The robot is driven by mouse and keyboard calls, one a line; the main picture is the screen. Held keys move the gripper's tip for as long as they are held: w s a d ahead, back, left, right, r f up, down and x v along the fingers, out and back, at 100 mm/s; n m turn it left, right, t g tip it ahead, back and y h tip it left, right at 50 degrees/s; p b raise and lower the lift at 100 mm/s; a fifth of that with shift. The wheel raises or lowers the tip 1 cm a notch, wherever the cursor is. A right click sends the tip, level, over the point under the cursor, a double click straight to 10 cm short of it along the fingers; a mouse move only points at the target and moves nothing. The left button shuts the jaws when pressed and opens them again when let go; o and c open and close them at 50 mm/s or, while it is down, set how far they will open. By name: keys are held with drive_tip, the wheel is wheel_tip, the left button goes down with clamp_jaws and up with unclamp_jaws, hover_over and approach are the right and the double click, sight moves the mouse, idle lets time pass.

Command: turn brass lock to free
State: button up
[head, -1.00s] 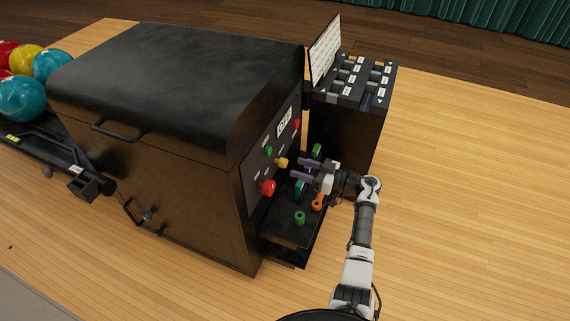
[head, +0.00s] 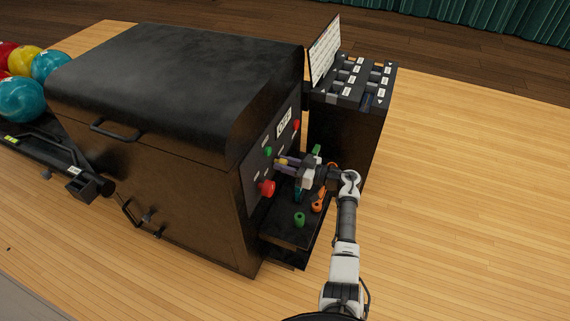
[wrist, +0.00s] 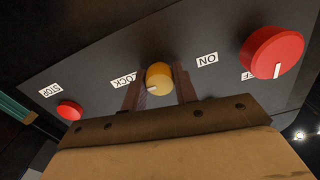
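The brass lock (wrist: 159,78) is a round yellow knob on the dark control panel, beside a label reading LOCK in the wrist view. Its pale mark is at its lower left in that view. My gripper (head: 284,162) is at the panel with its purple-brown fingers on either side of the knob. In the wrist view the fingers (wrist: 159,88) sit close against both sides of it, with no clear gap. In the head view the fingers partly hide the knob.
A large red knob (wrist: 272,53) and a smaller red button (wrist: 70,110) flank the lock. A green button (head: 268,152) is nearby in the head view. A dark shelf (head: 284,231) with green and orange pieces lies below my gripper.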

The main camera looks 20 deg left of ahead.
drive_tip(key=shift+c, duration=0.8)
drive_tip(key=shift+n, duration=0.3)
drive_tip(key=n, duration=0.2)
drive_tip(key=shift+n+p, duration=0.35)
drive_tip(key=shift+n, duration=0.05)
drive_tip(key=n, duration=0.5)
drive_tip(key=shift+f+b, duration=0.1)
drive_tip(key=shift+b, duration=0.2)
drive_tip(key=n+b, duration=0.1)
drive_tip(key=n, duration=0.4)
drive_tip(key=shift+s+n+b, duration=0.1)
drive_tip(key=shift+n+b, duration=1.3)
drive_tip(key=shift+n, duration=0.9)
